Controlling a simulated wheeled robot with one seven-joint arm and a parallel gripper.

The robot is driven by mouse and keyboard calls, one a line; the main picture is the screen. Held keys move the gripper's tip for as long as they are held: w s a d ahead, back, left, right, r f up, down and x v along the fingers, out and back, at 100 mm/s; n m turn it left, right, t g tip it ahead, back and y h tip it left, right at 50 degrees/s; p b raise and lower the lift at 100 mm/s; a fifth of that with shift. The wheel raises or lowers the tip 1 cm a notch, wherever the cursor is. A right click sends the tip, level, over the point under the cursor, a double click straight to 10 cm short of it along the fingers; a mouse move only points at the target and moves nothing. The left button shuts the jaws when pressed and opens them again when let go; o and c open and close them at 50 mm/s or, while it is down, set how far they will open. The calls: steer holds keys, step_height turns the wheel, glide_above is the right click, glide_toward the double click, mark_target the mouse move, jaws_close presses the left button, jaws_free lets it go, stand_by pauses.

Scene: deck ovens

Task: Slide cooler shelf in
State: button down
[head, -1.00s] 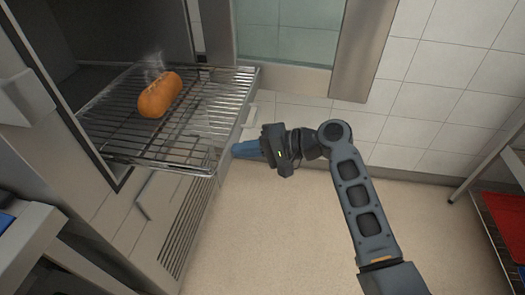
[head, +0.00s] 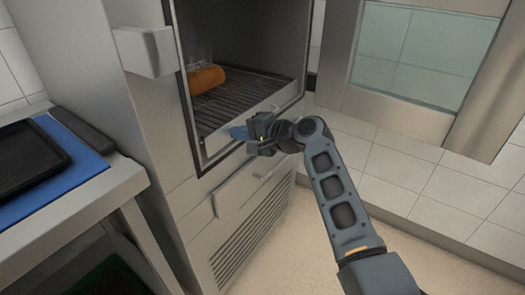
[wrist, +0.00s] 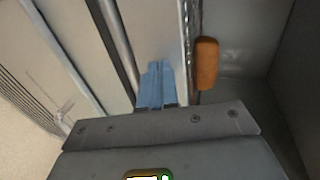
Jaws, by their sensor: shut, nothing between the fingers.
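The cooler shelf (head: 246,87) is a dark wire rack that lies inside the cooler, within the door opening. A bread loaf (head: 206,79), orange-brown with faint wisps above it, rests on the shelf toward the left. The loaf also shows in the wrist view (wrist: 207,63). My gripper (head: 238,132) has blue fingers, shut with nothing held, at the front edge of the shelf by the cooler opening. In the wrist view the blue fingers (wrist: 157,86) are together beside the rack's front bars. I cannot tell whether they touch the shelf.
The cooler's frame (head: 190,120) surrounds the opening. A side table with a blue mat (head: 75,178) and black tray (head: 28,160) stands at the left. A glass-panelled door (head: 420,50) and tiled wall are at the right. Free floor lies at the bottom right.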

mark_target(230, 127)
steer(key=x, duration=0.1)
steer(key=b+x, duration=0.1)
steer(key=x, duration=0.1)
steer(key=shift+a+r, duration=0.15)
steer(key=shift+r, duration=0.2)
steer(key=shift+w+a+r+b, duration=0.2)
steer(key=shift+a+b, duration=0.05)
steer(key=shift+b, duration=0.05)
steer(key=shift+a+r, duration=0.1)
